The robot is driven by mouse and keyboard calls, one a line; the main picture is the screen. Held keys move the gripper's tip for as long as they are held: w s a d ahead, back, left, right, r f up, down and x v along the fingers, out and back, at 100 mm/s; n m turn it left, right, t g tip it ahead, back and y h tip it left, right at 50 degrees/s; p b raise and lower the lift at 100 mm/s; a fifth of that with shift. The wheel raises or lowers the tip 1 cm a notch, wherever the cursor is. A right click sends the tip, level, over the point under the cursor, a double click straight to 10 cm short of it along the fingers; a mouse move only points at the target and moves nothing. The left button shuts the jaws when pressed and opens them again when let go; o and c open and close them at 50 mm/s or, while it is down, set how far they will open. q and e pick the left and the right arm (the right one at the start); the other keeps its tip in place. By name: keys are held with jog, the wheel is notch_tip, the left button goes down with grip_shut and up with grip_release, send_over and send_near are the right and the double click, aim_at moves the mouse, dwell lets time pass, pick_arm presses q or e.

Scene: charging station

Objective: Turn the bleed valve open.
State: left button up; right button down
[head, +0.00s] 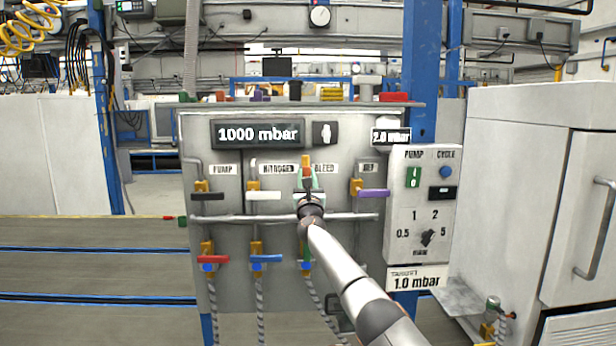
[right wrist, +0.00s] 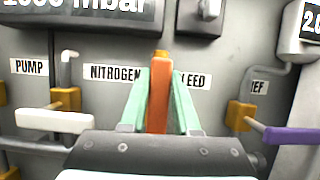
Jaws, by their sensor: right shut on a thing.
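The fingers are closed on both sides of the handle. In the head view my right gripper (head: 307,182) reaches the panel's middle, and the valve's orange top (head: 306,160) shows just above it. The valve body behind the gripper is hidden. The panel display (head: 258,134) reads 1000 mbar. My left gripper is not in view.
Left of the gripper are the white nitrogen handle (head: 264,196) and black pump handle (head: 209,196); right is a purple handle (head: 373,193). All lie level. A horizontal pipe (head: 240,218) runs below. A control box (head: 422,215) and grey cabinet (head: 530,190) stand to the right.

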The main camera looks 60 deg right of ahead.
dwell(0.3)
jog(key=c, duration=0.6)
grip_release()
jog(key=shift+c, duration=0.2)
jog(key=p+v, duration=0.1)
jog(key=v, duration=1.1)
jog(key=shift+s+f, duration=0.15)
jog(key=shift+f, duration=0.05)
jog(key=shift+a, duration=0.15)
